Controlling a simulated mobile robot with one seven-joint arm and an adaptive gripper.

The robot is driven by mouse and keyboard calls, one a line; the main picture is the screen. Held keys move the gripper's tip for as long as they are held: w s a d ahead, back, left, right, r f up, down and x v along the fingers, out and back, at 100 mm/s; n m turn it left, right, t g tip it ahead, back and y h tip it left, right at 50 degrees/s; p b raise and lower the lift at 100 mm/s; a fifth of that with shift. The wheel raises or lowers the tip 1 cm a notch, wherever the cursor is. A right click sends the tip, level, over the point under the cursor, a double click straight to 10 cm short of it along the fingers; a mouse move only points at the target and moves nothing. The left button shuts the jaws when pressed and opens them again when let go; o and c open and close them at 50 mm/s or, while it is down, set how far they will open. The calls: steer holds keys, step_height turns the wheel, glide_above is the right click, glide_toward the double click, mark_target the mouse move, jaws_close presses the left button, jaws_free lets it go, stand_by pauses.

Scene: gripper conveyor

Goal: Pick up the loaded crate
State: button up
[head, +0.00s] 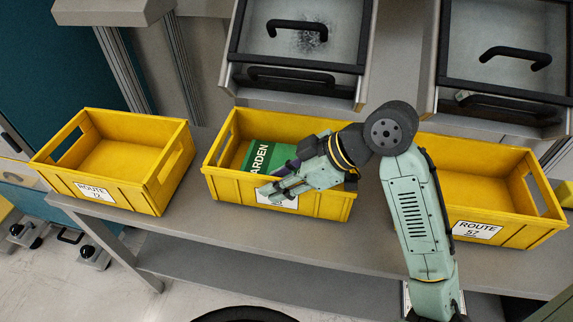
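The loaded crate (225,185) is the yellow middle one on the grey shelf. It holds a green item (257,157) with white lettering that reads "ARDEN" in part. My gripper (268,192) is over the crate's front wall, near its white label. The arm reaches in from the right and covers much of the crate's right half and part of the label. I cannot tell whether the fingers touch the wall or how far apart they are.
An empty yellow crate (118,139) labelled Route 12 stands to the left. Another yellow crate (497,210), Route 57, stands to the right, partly behind my arm. Dark-framed units with handles (297,31) rise behind the grey shelf (190,236). A gap separates the left and middle crates.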

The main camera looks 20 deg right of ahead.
steer(key=shift+w+a+f, duration=0.15)
steer(key=shift+a+f, duration=0.05)
steer(key=shift+f, duration=0.1)
jaws_close()
steer(key=shift+r, duration=0.1)
stand_by(0.9)
